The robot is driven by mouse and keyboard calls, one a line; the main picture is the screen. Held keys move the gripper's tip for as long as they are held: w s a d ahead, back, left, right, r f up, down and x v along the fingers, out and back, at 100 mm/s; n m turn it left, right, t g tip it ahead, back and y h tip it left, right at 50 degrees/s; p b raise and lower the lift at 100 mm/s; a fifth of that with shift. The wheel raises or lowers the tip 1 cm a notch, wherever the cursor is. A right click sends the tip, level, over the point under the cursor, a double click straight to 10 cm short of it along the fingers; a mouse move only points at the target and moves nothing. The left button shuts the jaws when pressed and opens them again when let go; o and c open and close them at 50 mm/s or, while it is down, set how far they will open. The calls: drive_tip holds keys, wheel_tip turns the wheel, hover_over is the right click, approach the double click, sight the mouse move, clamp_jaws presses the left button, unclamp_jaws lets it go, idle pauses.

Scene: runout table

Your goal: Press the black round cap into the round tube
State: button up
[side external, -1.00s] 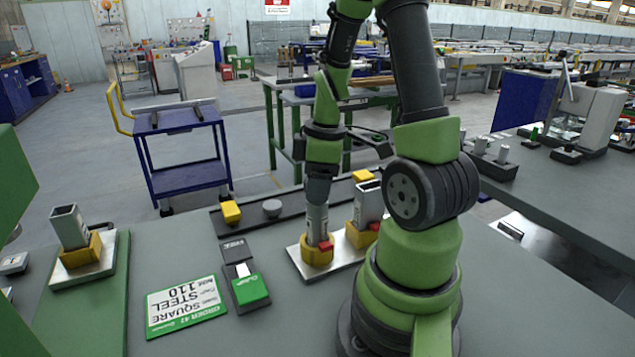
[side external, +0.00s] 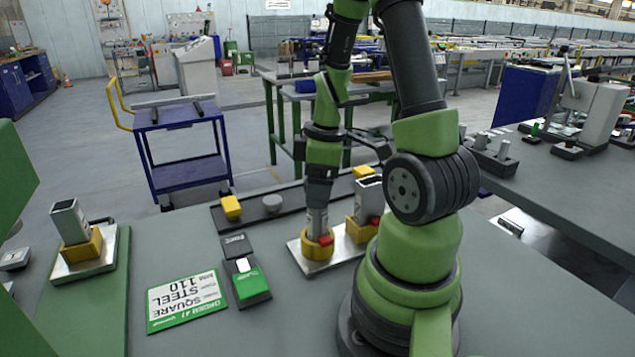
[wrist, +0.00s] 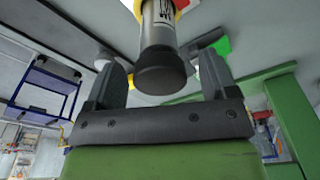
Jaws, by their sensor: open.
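The round steel tube (side external: 318,221) stands upright in a yellow round holder (side external: 318,248) on a metal plate. In the wrist view the black round cap (wrist: 159,72) is at the end of the round tube (wrist: 158,27), in line with it. I cannot tell how deep it sits. My gripper (side external: 319,194) is over the top of the tube and hides the cap in the side view. In the wrist view my gripper (wrist: 161,85) is open, with one finger on each side of the cap and a visible gap to each.
A square tube (side external: 369,200) stands close to the right on the same plate (side external: 302,258). A black rail (side external: 251,211) behind holds a yellow block (side external: 231,207) and a grey round piece (side external: 272,203). A green-and-black box (side external: 247,284) and an order card (side external: 187,301) lie left.

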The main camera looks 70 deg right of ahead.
drive_tip(key=r, duration=0.6)
drive_tip(key=s+r, duration=0.1)
drive_tip(key=r, duration=0.3)
drive_tip(key=shift+s+d, duration=0.1)
drive_tip(key=shift+d, duration=0.1)
